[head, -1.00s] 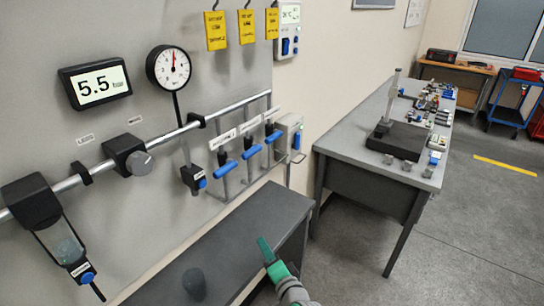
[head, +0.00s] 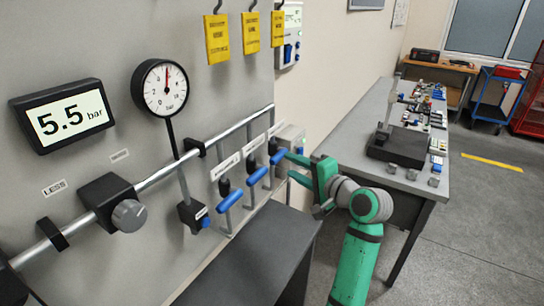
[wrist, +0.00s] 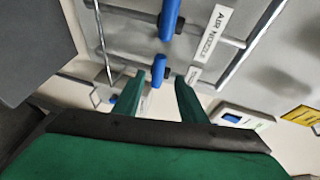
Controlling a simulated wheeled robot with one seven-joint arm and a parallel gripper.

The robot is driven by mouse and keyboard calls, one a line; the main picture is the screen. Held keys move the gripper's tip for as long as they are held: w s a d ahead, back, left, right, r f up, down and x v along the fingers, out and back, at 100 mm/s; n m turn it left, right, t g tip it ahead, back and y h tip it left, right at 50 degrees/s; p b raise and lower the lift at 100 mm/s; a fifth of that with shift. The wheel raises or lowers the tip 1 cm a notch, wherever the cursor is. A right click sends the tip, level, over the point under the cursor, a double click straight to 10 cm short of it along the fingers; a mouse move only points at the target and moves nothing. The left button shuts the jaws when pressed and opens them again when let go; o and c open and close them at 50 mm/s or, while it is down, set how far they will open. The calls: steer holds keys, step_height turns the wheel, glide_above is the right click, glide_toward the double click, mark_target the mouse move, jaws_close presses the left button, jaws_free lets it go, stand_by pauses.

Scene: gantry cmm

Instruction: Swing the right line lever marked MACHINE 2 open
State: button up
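The right line lever (head: 278,157) is the farthest of three blue-handled levers on the pipe rail, and its marking is too small to read. In the wrist view its blue handle (wrist: 158,74) shows just beyond and between my fingertips. My gripper (head: 298,168) is at the right lever, with its green fingers spread. In the wrist view the gripper (wrist: 160,88) is open with a clear gap around the handle; I cannot tell whether a finger touches it. A label beside that lever (wrist: 193,75) is partly hidden by a finger.
The middle lever (head: 256,177) and left lever (head: 230,201) hang close by on the left. A dark bench (head: 245,255) lies below. The gauge (head: 165,90) and 5.5 bar display (head: 62,117) are further left.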

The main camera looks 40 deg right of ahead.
mark_target(280, 159)
steer(key=w, duration=0.2)
steer(key=w+f, duration=0.1)
steer(key=w, duration=0.4)
steer(key=shift+d+f, duration=0.3)
steer(key=shift+w+a+f, duration=0.1)
steer(key=shift+w+a, duration=0.05)
steer(key=shift+w, duration=0.75)
jaws_close()
steer(key=shift+w, duration=0.1)
